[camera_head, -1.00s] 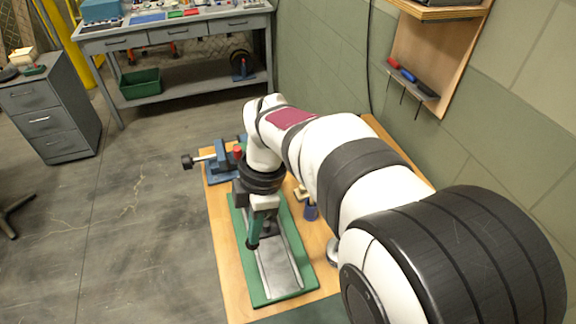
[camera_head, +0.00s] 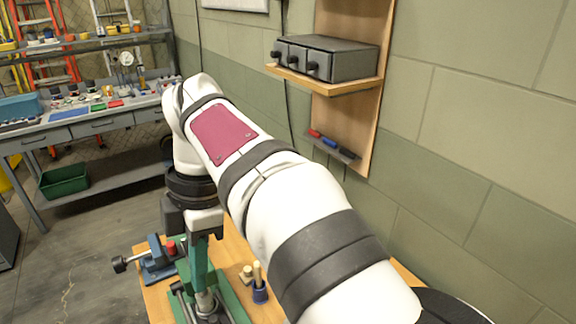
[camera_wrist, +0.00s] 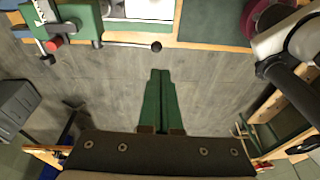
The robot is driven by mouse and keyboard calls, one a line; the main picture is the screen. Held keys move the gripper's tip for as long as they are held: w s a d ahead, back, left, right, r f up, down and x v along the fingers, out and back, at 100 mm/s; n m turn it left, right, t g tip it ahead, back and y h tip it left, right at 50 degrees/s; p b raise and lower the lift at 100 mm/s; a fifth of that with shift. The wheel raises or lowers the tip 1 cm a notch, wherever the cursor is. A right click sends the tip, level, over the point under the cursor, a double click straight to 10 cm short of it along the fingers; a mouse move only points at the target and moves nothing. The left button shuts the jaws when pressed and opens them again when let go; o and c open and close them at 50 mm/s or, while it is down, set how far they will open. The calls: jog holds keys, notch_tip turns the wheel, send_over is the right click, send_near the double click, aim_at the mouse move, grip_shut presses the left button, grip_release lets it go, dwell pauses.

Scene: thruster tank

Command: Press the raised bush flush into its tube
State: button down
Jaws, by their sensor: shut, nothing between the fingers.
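My gripper (camera_head: 203,284) has green fingers pressed together, pointing down; they also show in the wrist view (camera_wrist: 159,73), with nothing between them. In the head view the fingers overlap a short metallic upright cylinder (camera_head: 205,302), which looks like the tube, on a green base (camera_head: 235,308). I cannot tell whether the fingertips touch it or stay above it. The bush cannot be made out separately; the fingers and the small size hide how far it stands up.
A blue vise (camera_head: 160,265) with a black-knobbed handle stands at the table's far left. A blue cup (camera_head: 260,293) holding a wooden-looking piece stands right of the cylinder. A wall shelf (camera_head: 330,82) and block wall bound the right side.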

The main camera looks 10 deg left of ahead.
aim_at(187, 314)
jog(key=s+d+f+m+t, duration=0.1)
jog(key=s+d+f+m, duration=0.15)
jog(key=d+m, duration=1.2)
jog(key=s+d+f+m+t, duration=0.1)
jog(key=s+d+f+m, duration=0.95)
jog(key=m, duration=0.75)
jog(key=w+a+r+n+g, duration=0.1)
jog(key=w+a+r+n, duration=0.6)
jog(key=n, duration=0.5)
jog(key=w+a+r+n+g, duration=0.1)
jog(key=w+a+r+n, duration=0.55)
jog(key=a+n, duration=1.2)
jog(key=n, duration=0.2)
jog(key=x, duration=1.3)
jog(key=shift+w+a+f, duration=0.1)
jog(key=shift+f, duration=0.25)
